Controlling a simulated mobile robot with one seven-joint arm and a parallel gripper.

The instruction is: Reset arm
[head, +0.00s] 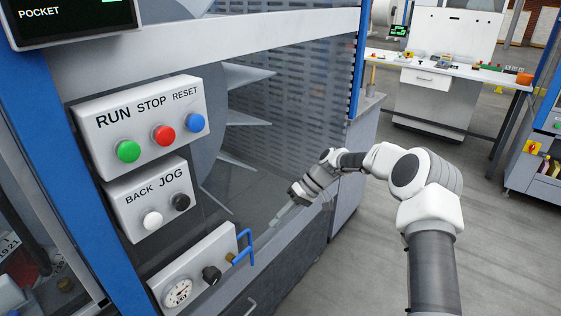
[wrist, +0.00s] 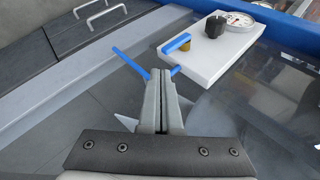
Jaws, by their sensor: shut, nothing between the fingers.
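My gripper (head: 276,219) is at the end of my outstretched arm, in front of the machine's clear panel (head: 300,130) in the head view. In the wrist view the two grey fingers (wrist: 161,76) are together, with nothing between them. The fingertips point toward the valve box with a gauge (wrist: 225,45). A blue bent handle (head: 245,250) sticks out from this box. In the wrist view the handle (wrist: 130,63) passes behind the fingertips; I cannot tell whether they touch it.
A box with green, red and blue RUN, STOP and RESET buttons (head: 140,125) is above a BACK/JOG box (head: 150,200). A blue post (head: 60,150) stands at the left. A white workbench (head: 440,78) stands at the back right. The grey floor between is clear.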

